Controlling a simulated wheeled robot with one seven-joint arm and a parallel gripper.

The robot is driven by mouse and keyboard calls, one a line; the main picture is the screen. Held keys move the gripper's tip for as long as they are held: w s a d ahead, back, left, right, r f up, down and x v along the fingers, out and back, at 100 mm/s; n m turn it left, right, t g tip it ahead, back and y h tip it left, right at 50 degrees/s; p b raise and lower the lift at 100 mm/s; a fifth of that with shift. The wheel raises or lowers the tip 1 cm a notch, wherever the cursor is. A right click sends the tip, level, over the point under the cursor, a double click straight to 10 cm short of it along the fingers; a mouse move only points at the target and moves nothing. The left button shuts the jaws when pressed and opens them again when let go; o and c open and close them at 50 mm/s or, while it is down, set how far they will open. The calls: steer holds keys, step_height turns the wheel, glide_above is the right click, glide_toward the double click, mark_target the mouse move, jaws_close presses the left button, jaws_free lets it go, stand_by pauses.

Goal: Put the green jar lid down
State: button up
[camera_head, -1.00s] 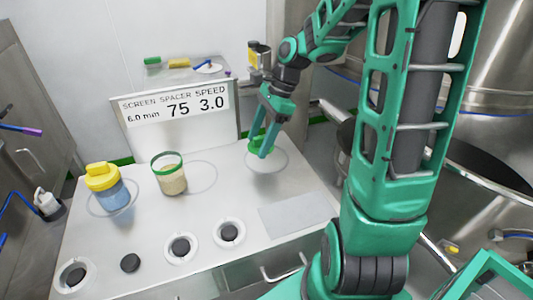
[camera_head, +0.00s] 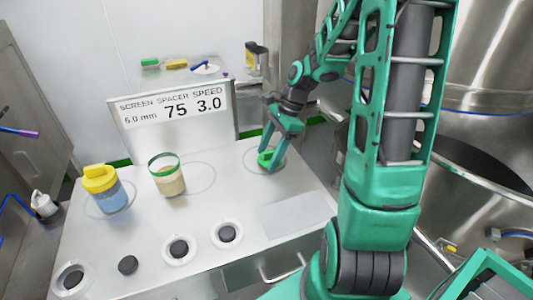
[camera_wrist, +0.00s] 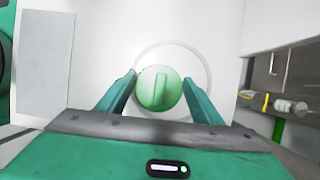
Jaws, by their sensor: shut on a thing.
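The green jar lid (camera_head: 267,159) is round with a raised grip bar across its top. It is between the fingers of my gripper (camera_head: 272,153), which is shut on it. The wrist view shows the lid (camera_wrist: 160,92) between the two fingertips, inside a pale ring outline on the white tabletop (camera_wrist: 105,50). The lid is at or just above the table surface; I cannot tell whether it touches. An open jar with a green rim (camera_head: 168,174) and beige contents stands to the left.
A jar with a yellow lid (camera_head: 102,185) and blue contents stands further left. A sign panel (camera_head: 173,110) rises at the table's back. Round dark knobs (camera_head: 180,248) line the front. A grey rectangle (camera_head: 295,215) lies front right. The marked ring by the open jar is partly empty.

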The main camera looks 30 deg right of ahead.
steer(key=o, duration=1)
steer(key=shift+o, duration=0.2)
steer(key=w+v, duration=0.1)
steer(key=v, duration=1)
steer(key=s+n+h, duration=0.4)
steer(key=s+n, duration=1)
steer(key=s, duration=1)
steer(key=shift+a+f+g, duration=0.35)
steer(key=shift+a+g, duration=0.05)
steer(key=shift+a, duration=0.05)
steer(key=shift+s, duration=0.1)
